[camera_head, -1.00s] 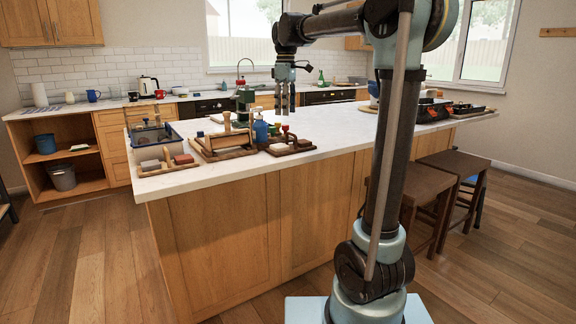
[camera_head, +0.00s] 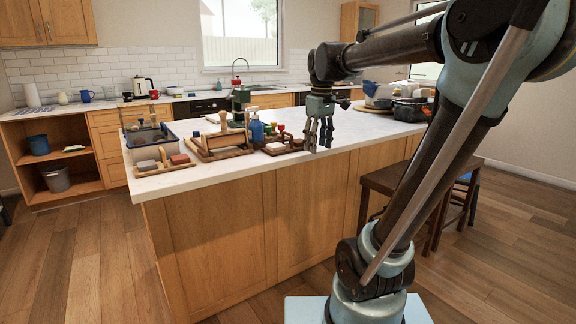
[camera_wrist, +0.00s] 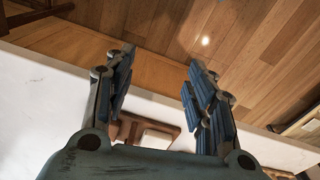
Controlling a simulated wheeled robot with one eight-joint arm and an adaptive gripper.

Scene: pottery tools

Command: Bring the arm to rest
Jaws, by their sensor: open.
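My gripper (camera_head: 318,140) hangs fingers down in the head view, near the front edge of the island counter, right of the pottery tools. In the wrist view my gripper (camera_wrist: 160,85) has its two blue-padded fingers spread apart with nothing between their tips. Past the fingers, the wrist view shows the white counter edge, the wooden island side and the floor. My arm reaches from its base at the lower right up and across to the gripper.
The island counter (camera_head: 178,183) bears a blue-grey bin (camera_head: 150,137), wooden tool trays (camera_head: 222,153) and a blue bottle (camera_head: 257,130). A dark tray (camera_head: 411,110) lies further right. A brown stool (camera_head: 385,181) stands by the island. Floor (camera_head: 80,262) at the left is clear.

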